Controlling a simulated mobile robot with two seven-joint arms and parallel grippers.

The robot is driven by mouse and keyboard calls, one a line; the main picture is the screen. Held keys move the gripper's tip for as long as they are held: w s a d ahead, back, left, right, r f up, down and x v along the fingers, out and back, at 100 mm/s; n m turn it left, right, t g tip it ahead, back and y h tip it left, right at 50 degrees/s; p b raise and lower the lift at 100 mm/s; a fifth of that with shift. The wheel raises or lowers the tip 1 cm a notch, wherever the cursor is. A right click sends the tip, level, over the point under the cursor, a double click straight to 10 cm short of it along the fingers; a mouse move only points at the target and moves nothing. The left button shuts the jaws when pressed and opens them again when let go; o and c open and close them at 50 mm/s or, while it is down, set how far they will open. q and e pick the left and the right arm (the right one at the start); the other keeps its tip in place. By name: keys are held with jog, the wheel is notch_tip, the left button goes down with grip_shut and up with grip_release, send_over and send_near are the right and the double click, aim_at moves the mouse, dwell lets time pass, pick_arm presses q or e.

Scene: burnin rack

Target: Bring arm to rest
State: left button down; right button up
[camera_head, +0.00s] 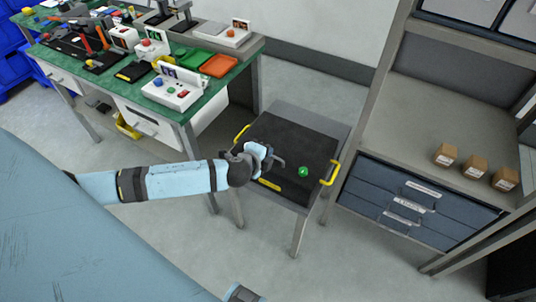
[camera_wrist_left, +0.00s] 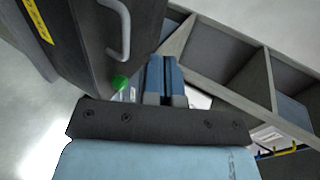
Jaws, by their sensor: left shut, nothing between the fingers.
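My left arm reaches in from the left in the head view. Its gripper (camera_head: 272,162) is over the black-topped unit (camera_head: 300,149), which has yellow handles and stands on a grey stand. In the left wrist view the two blue fingers (camera_wrist_left: 166,82) are together with nothing between them. A green knob (camera_head: 303,171) on the black unit is just right of the gripper; a green knob (camera_wrist_left: 120,82) also shows beside the fingers in the wrist view. I cannot tell the gripper's exact height above the unit.
A green-topped workbench (camera_head: 201,88) with control boxes, tools and trays stands at the left back. A shelf rack (camera_head: 390,110) with blue drawers and several small brown boxes (camera_head: 445,154) stands at the right. Grey floor is clear in front of the stand.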

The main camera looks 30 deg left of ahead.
pick_arm(q)
jog(key=f+v, duration=0.1)
jog(key=v, duration=0.7)
jog(key=shift+s, duration=0.6)
pick_arm(e)
jog(key=shift+w+a+f, duration=0.15)
jog(key=shift+f, duration=0.35)
pick_arm(q)
jog(key=s+d+r+n+g+h+p, duration=0.1)
jog(key=s+d+n+h+p, duration=0.2)
jog(key=s+d+n+p, duration=0.8)
jog(key=s+n, duration=0.2)
jog(key=n, duration=0.1)
jog(key=shift+r+g+h, duration=0.3)
jog(key=shift+h, duration=0.1)
pick_arm(e)
notch_tip(320, 180, up, 10)
jog(key=shift+s+d, duration=0.25)
jog(key=shift+d, duration=0.1)
pick_arm(q)
jog(key=shift+s+d, duration=0.1)
jog(key=shift+d, duration=0.05)
pick_arm(e)
jog(key=shift+r, duration=0.4)
